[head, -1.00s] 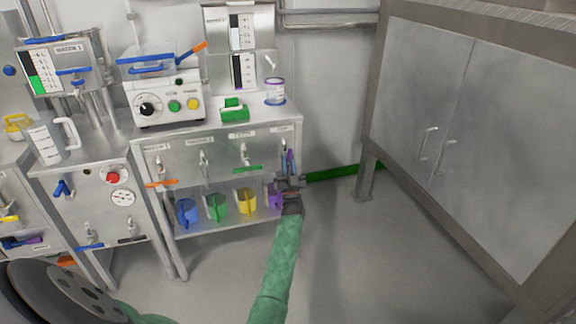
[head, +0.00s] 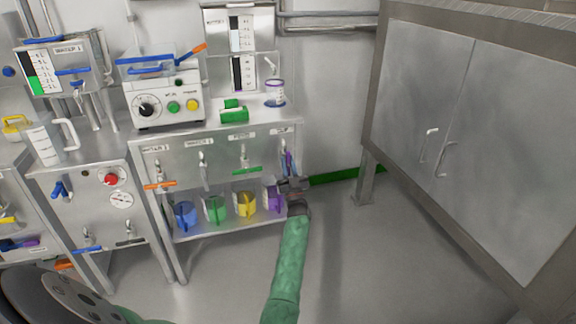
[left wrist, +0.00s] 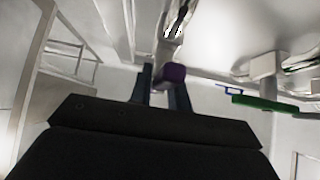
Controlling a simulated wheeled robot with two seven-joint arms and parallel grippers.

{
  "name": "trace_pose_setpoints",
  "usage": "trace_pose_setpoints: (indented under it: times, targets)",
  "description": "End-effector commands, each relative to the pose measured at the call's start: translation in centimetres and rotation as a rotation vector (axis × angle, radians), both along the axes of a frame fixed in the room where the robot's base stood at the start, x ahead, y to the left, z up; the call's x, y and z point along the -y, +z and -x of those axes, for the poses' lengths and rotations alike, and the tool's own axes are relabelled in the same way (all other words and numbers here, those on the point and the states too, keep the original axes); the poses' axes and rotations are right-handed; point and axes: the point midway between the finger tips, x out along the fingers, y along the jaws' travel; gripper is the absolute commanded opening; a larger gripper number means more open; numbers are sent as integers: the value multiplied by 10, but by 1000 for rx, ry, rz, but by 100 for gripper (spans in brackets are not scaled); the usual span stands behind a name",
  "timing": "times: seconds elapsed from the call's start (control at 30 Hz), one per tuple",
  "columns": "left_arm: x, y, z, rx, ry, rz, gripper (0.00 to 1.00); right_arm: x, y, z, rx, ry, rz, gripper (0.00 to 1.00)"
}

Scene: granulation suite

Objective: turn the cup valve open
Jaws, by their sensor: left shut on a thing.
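The cup valve is the rightmost in the row on the steel bench front, under a small label, and has a purple handle (head: 288,162). My left gripper (head: 291,182) is at this handle, and its arm comes up from the bottom of the head view. In the left wrist view, the purple handle (left wrist: 173,73) sits between the two dark fingers of my left gripper (left wrist: 162,90), which is shut on it. The gripper hides part of the valve in the head view, so I cannot tell the handle's exact angle. My right gripper is not in view.
A purple jug (head: 272,199) stands on the shelf beside my gripper, with yellow (head: 246,204), green (head: 216,209) and blue jugs to its left. A green-handled valve (head: 247,170) is left of the cup valve. A cabinet (head: 430,100) stands right; the floor between is clear.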

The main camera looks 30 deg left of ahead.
Motion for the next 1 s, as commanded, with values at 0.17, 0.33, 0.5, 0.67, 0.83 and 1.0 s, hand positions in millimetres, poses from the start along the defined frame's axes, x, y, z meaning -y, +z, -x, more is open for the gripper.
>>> trace_pose_setpoints:
  times: [0.17, 0.33, 0.5, 0.67, 0.83, 1.0]
  targets:
    - [0, -2, 0, -2, 0, 1, 0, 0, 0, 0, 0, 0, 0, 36]
    - [0, -1, 0, -2, 0, 1, 36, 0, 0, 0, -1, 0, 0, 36]
    - [0, -1, 0, -2, 0, 0, 40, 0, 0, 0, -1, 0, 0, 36]
    - [0, -1, 0, -2, 0, 0, 40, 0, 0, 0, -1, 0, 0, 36]
    - [5, -8, 4, -2, 0, 1, 40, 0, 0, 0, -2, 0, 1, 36]
    - [17, -22, 13, -3, -1, 0, 40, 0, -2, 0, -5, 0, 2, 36]
